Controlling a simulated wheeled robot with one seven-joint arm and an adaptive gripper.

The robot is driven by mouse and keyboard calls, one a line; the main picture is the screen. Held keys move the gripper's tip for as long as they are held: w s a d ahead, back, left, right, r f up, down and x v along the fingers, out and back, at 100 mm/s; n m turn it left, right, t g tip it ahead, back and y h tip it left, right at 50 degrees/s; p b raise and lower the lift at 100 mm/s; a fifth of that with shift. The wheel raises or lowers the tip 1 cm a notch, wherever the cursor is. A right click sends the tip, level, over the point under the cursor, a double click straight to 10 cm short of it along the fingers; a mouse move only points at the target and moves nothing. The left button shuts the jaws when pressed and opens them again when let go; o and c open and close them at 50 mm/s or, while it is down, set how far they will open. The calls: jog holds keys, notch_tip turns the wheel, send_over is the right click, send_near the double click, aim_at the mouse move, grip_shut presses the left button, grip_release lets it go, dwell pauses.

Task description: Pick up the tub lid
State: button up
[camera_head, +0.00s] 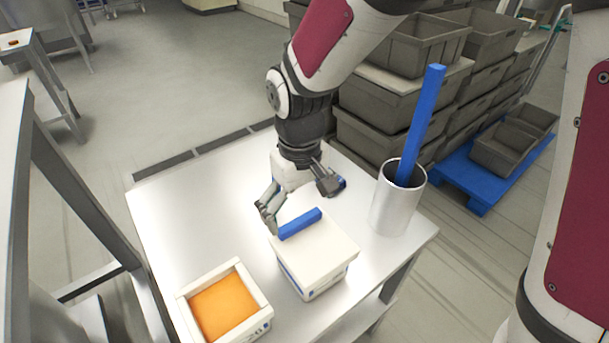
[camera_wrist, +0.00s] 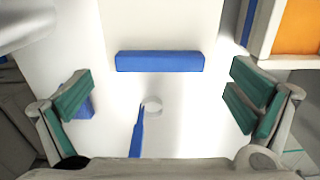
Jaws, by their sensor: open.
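The tub lid (camera_head: 322,243) is white and sits flat on a white tub (camera_head: 315,280) at the front of the steel table. A blue bar-shaped handle (camera_head: 300,224) runs across its top. In the wrist view the blue handle (camera_wrist: 160,62) lies crosswise, ahead of the fingers and centred between them. My gripper (camera_head: 301,202) is open and empty, just behind the handle in the head view and close to the lid. Its green-padded fingers also show wide apart in the wrist view (camera_wrist: 160,98). I cannot tell whether a finger touches the lid.
An open white tub (camera_head: 255,277) with orange filling (camera_head: 224,307) stands front left. A metal cylinder (camera_head: 396,208) holding a tall blue stick (camera_head: 421,125) stands right of the lidded tub. Grey crates (camera_head: 400,100) are stacked behind the table (camera_head: 190,205). The table's left part is clear.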

aim_at(301, 221)
jog(key=shift+f, duration=1.9)
jog(key=c, duration=1.1)
jog(key=shift+r, duration=0.5)
jog(key=r, duration=0.1)
jog(key=s+r, duration=0.1)
jog(key=shift+a+r, duration=0.1)
jog(key=shift+r, duration=0.3)
jog(key=s+a+r, duration=0.1)
jog(key=s+a, duration=0.3)
jog(key=s, duration=1)
jog(key=shift+s+a+r+p, duration=0.1)
jog(key=shift+a+r+p, duration=0.05)
jog(key=shift+r+p, duration=1.1)
jog(key=shift+s+a+r+p, duration=0.1)
jog(key=shift+a+r+p, duration=0.05)
jog(key=shift+r+p, duration=1.05)
jog(key=shift+r, duration=0.15)
